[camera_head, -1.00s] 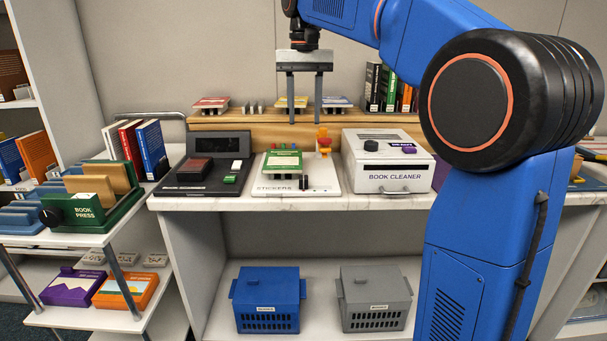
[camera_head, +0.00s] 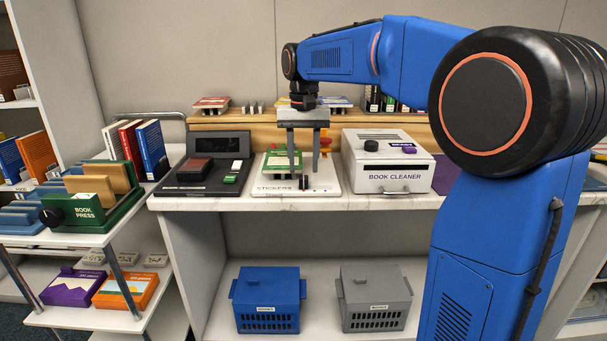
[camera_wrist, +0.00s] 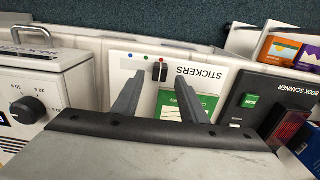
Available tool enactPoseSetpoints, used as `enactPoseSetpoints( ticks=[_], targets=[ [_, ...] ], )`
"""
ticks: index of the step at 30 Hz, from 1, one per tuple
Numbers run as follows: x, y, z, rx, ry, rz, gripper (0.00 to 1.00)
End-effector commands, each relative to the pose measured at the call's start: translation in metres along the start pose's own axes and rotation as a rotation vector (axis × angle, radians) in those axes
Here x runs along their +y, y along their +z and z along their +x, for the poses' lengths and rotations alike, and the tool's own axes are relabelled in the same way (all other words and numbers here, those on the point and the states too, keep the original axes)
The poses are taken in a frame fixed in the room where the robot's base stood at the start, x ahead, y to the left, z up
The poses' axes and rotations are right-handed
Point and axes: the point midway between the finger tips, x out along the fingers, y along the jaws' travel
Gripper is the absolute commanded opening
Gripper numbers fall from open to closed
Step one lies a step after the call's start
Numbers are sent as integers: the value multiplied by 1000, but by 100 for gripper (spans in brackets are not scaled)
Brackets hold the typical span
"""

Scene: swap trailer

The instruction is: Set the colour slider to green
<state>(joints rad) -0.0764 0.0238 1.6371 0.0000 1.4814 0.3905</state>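The white STICKERS machine (camera_head: 267,188) stands on the counter and also shows in the wrist view (camera_wrist: 205,62). Its small black colour slider (camera_wrist: 160,72) sits beside the red dot, at the end of a row with a green dot (camera_wrist: 146,57) and a blue dot (camera_wrist: 130,55). The slider shows in the head view at the machine's front (camera_head: 304,183). My gripper (camera_head: 303,168) is open and empty, pointing down over the machine. In the wrist view its fingers (camera_wrist: 158,80) straddle the slider's line; contact cannot be told.
The black book scanner (camera_head: 205,172) stands close on the left and the white book cleaner (camera_head: 388,165) close on the right. A wooden ledge (camera_head: 230,122) with sticker packs and books runs behind. Blue and grey baskets (camera_head: 267,298) stand on the lower shelf.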

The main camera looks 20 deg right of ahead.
Motion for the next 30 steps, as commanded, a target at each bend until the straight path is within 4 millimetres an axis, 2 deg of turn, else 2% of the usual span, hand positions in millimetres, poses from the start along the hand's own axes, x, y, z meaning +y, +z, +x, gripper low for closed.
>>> enactPoseSetpoints(
  ticks=[3,9,20,24,25,30],
  targets=[
    [0,0,17,-1,1,0,39],
    [0,0,34,0,0,0,39],
    [0,0,38,1,0,0,39],
    [0,0,38,1,0,0,6],
    [0,0,37,1,0,0,0],
    [1,0,37,1,0,0,0]
  ],
)
